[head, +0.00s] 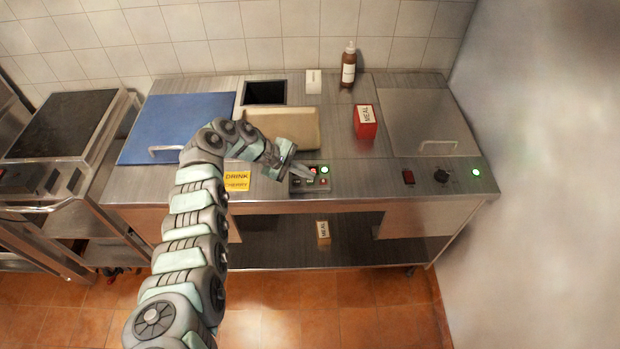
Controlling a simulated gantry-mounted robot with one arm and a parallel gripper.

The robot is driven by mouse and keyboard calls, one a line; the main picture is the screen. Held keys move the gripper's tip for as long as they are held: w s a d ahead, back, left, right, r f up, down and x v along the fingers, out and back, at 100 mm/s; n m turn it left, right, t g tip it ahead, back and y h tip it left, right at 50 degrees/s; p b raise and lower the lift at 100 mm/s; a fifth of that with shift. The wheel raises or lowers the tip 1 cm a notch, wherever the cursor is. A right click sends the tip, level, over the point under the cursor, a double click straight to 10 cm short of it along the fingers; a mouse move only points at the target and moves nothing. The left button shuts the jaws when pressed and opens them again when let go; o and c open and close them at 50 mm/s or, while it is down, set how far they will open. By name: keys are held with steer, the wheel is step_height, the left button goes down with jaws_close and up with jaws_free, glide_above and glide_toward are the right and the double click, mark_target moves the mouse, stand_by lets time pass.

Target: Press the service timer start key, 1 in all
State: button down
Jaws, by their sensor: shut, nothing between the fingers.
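A small dark control box (318,185) with several lit buttons sits near the front edge of the steel counter. Whether the tip touches a button cannot be told. My gripper hides part of the box's left side.
A yellow "DRINK CHERRY" card (237,181) lies left of the box. A tan bin (300,128) stands behind my gripper. A red "MEAL" box (366,124), a brown bottle (348,66) and a blue lid (172,122) are on the counter.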

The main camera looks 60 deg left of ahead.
mark_target(306, 182)
steer(key=shift+r, duration=0.1)
step_height(306, 182, up, 5)
steer(key=p, duration=0.5)
stand_by(0.8)
